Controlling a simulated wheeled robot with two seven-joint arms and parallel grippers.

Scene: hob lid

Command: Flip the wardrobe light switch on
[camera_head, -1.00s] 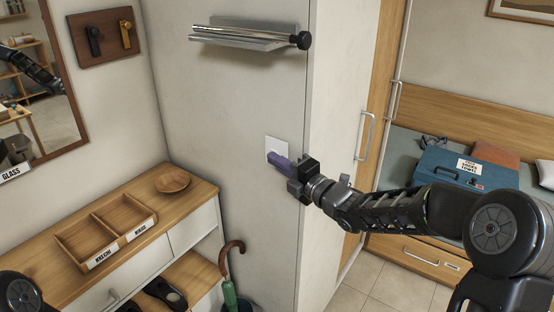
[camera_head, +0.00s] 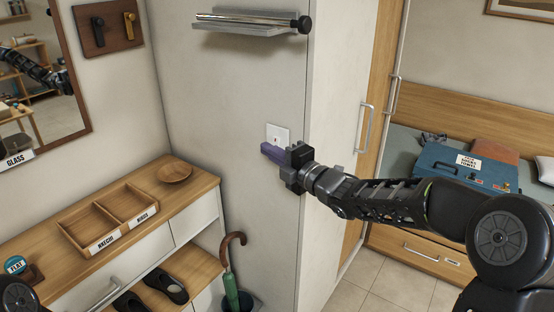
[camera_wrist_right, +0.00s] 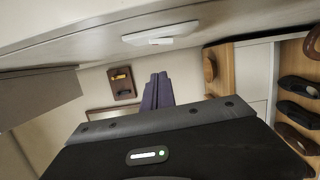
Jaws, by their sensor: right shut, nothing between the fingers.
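The white switch plate (camera_head: 278,134) is on the grey side panel of the wardrobe, with a small toggle in its middle. It also shows edge-on near the top of the right wrist view (camera_wrist_right: 162,34). My right gripper (camera_head: 267,149) is shut and empty, its purple fingers just below and in front of the plate, covering its lower edge. In the right wrist view the fingertips (camera_wrist_right: 157,78) appear apart from the plate. The toggle is too small to tell its position. Only part of my left arm shows at the lower left; its gripper is out of frame.
A metal shelf (camera_head: 250,26) with a rod sticks out above the switch. A wooden-topped cabinet (camera_head: 150,199) with a divided tray (camera_head: 74,239) and bowl (camera_head: 175,172) stands left. An umbrella (camera_head: 231,275) stands below. The wardrobe handle (camera_head: 364,129) is right of my right gripper.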

